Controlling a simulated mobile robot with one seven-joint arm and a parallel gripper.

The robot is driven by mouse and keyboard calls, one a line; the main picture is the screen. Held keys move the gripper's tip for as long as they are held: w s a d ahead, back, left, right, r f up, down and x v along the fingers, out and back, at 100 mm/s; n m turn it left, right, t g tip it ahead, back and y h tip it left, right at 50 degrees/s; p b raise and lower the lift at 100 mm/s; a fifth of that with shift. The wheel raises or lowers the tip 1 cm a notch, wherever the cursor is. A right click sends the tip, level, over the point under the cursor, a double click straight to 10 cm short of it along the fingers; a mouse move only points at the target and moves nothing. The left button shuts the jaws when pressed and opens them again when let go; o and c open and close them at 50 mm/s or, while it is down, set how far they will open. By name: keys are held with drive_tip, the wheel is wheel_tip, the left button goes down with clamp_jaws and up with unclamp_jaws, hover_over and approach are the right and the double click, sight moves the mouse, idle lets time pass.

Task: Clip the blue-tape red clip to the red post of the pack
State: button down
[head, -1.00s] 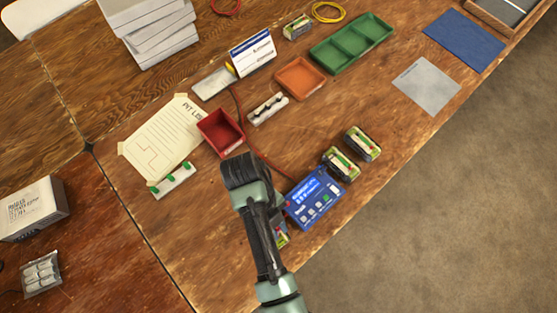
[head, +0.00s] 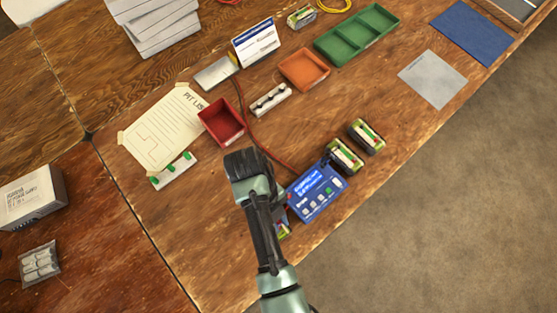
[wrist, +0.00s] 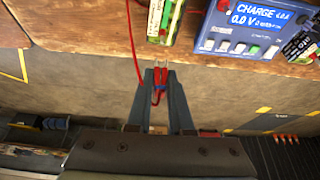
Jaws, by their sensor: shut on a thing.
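In the wrist view my gripper (wrist: 160,76) is shut on the red clip (wrist: 160,80), which has blue tape across it. The clip's tips point toward the pack (wrist: 165,22) at the top of the view, with a gap in the picture between them. The pack is cut off by the frame edge, and I cannot make out its red post for sure. A red lead (wrist: 131,40) runs up from near the clip. In the head view the arm hides the fingers and clip, and the pack (head: 284,231) left of the charger is mostly covered.
The blue charger (head: 318,190) stands right of the pack; its display reads 0.0 V in the wrist view (wrist: 240,28). Two more packs (head: 344,156) (head: 367,135) stand beyond it. A red tray (head: 221,122) is up-left. The table edge is close below the charger.

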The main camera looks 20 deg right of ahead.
drive_tip(key=shift+f+b, duration=1.55)
drive_tip(key=shift+f, duration=1)
drive_tip(key=shift+f+p, duration=0.15)
drive_tip(key=shift+p, duration=0.3)
idle(0.3)
drive_tip(key=c, duration=0.7)
unclamp_jaws()
drive_tip(key=shift+c, duration=0.2)
drive_tip(key=shift+o, duration=1.1)
drive_tip(key=shift+r+p, duration=3.75)
drive_tip(key=shift+p, duration=0.05)
